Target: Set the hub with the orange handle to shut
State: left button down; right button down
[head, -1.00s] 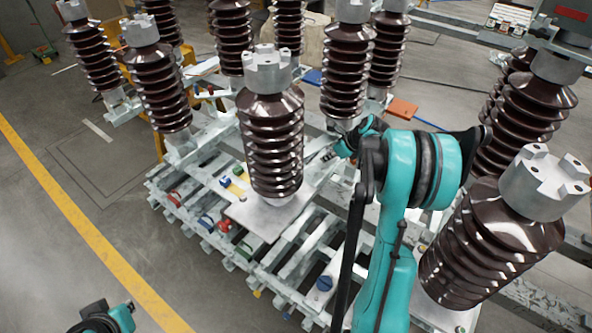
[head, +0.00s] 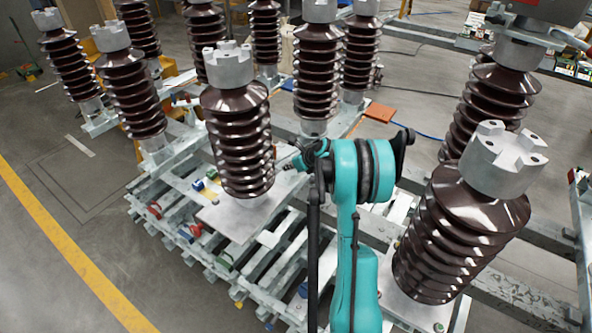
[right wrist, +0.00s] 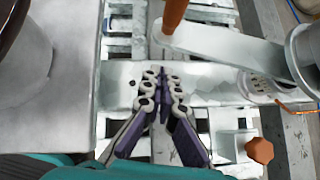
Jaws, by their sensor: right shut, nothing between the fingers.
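In the right wrist view, an orange-brown handle (right wrist: 174,14) stands on the left end of a grey lever (right wrist: 225,45). The lever runs right to a grey round hub (right wrist: 306,52), cut off by the picture edge. A round plate with small marks (right wrist: 265,87) shows beneath the hub; I cannot read it. My right gripper (right wrist: 163,84) is shut and empty, below and apart from the handle in the picture. In the head view my right gripper (head: 297,162) is small and dark, beside the middle insulator. My left gripper is not in view.
Tall brown ribbed insulators (head: 238,140) stand close around my right arm, with a large one (head: 460,235) at its right. A grey slatted frame (head: 225,262) lies below. An orange hexagonal knob (right wrist: 259,150) is at lower right in the wrist view. Open floor (head: 50,270) lies left.

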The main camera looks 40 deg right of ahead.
jog(key=shift+w+a+r, duration=0.1)
jog(key=shift+w, duration=1.2)
jog(key=shift+w+a, duration=0.1)
jog(key=w, duration=0.9)
jog(key=shift+w+a, duration=0.15)
jog(key=shift+a, duration=0.3)
